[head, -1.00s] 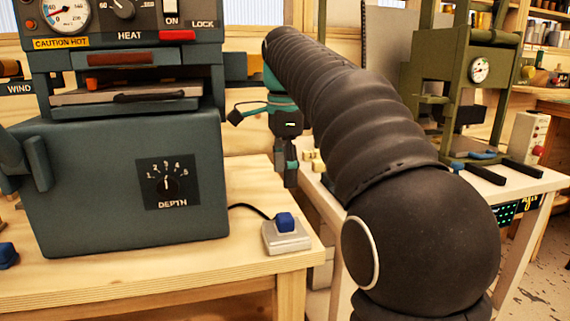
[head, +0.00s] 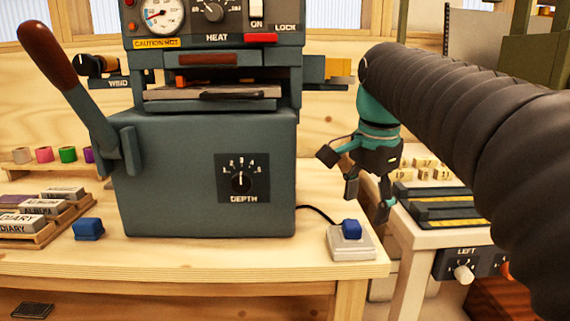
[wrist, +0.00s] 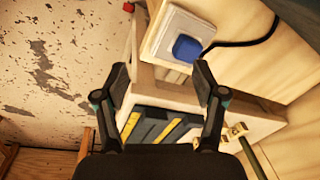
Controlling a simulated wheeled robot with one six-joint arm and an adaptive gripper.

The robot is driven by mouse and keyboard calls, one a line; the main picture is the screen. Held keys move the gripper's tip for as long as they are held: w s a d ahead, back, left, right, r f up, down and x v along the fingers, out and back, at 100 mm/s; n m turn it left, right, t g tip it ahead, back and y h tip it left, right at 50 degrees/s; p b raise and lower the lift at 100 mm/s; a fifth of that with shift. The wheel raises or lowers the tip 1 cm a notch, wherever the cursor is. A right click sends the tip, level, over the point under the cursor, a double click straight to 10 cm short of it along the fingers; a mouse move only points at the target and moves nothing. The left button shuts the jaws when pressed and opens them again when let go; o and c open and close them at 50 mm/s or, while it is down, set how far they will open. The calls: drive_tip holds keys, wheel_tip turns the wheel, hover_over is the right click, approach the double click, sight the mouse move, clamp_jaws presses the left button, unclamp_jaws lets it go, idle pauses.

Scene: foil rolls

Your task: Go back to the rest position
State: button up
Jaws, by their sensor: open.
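My gripper (head: 369,198) hangs from the teal wrist at the end of my black ribbed arm, fingers pointing down. In the head view it is right of the blue-grey foil machine (head: 205,180), in front of the gap between the two tables. In the wrist view my gripper (wrist: 162,82) shows its two fingers spread apart with nothing held between them. Beyond the fingertips are the white switch box with a blue button (wrist: 187,47) and a rack with black and yellow bars (wrist: 160,124).
The switch box (head: 350,241) sits at the right front corner of the left table. The machine's lever (head: 65,75) rises at left. Coloured foil rolls (head: 68,154), type trays (head: 40,212) and a blue block (head: 88,229) lie left. The right table carries a knob panel (head: 468,265).

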drive_tip(key=s+f+n+t, duration=0.4)
drive_tip(key=s+f+n, duration=0.8)
drive_tip(key=s+f, duration=0.4)
wheel_tip(320, 180, down, 3)
drive_tip(key=shift+s+r+n, duration=0.1)
drive_tip(key=shift+s+n, duration=0.2)
